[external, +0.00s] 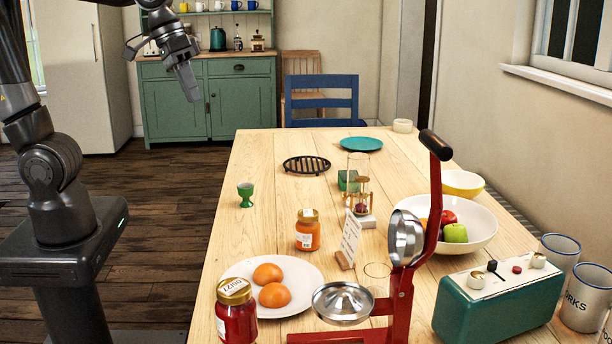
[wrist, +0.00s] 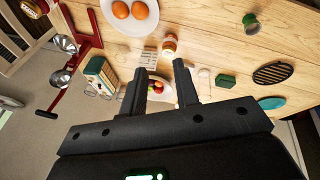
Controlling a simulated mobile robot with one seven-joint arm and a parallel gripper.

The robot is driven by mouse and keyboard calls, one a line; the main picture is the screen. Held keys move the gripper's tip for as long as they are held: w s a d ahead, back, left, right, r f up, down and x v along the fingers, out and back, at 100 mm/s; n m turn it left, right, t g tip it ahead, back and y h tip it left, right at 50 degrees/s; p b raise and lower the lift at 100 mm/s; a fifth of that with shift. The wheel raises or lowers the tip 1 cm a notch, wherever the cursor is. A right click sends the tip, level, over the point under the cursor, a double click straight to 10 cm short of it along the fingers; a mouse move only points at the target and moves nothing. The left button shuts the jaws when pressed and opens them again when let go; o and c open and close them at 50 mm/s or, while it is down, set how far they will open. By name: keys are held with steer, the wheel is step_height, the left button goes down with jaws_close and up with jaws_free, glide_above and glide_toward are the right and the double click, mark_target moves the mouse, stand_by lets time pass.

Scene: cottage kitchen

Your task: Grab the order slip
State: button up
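The order slip (external: 350,238) is a small white card with printed lines, standing tilted in a wooden holder (external: 344,260) near the middle of the table. In the wrist view the slip (wrist: 148,57) shows small, a little above and left of the fingertips. My gripper (external: 191,96) is high in the air, beyond the table's left edge and well apart from the slip. In the wrist view my gripper (wrist: 159,68) has its two fingers apart with nothing held between them.
Around the slip stand an orange jar (external: 307,236), a white fruit bowl (external: 481,233), a sand timer (external: 361,200) and a tall red juicer (external: 436,200). A plate (external: 309,298) with oranges lies nearer. The table's far left is mostly clear, with an egg cup (external: 245,193) and trivet (external: 306,165).

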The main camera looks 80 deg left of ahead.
steer(key=w+f+n+g, duration=0.15)
steer(key=w+n, duration=0.25)
steer(key=w, duration=0.7)
steer(key=n+g+h, duration=0.3)
steer(key=n+g, duration=0.1)
steer(key=n, duration=0.7)
glide_above(352, 233)
steer(key=a, duration=0.5)
step_height(352, 233, down, 20)
steer(key=f, duration=0.1)
steer(key=shift+t, duration=0.25)
steer(key=x, duration=0.6)
steer(key=w+x, duration=0.1)
steer(key=x, duration=0.2)
steer(key=shift+d+f, duration=0.25)
steer(key=shift+d, duration=0.2)
steer(key=shift+c, duration=0.6)
jaws_close()
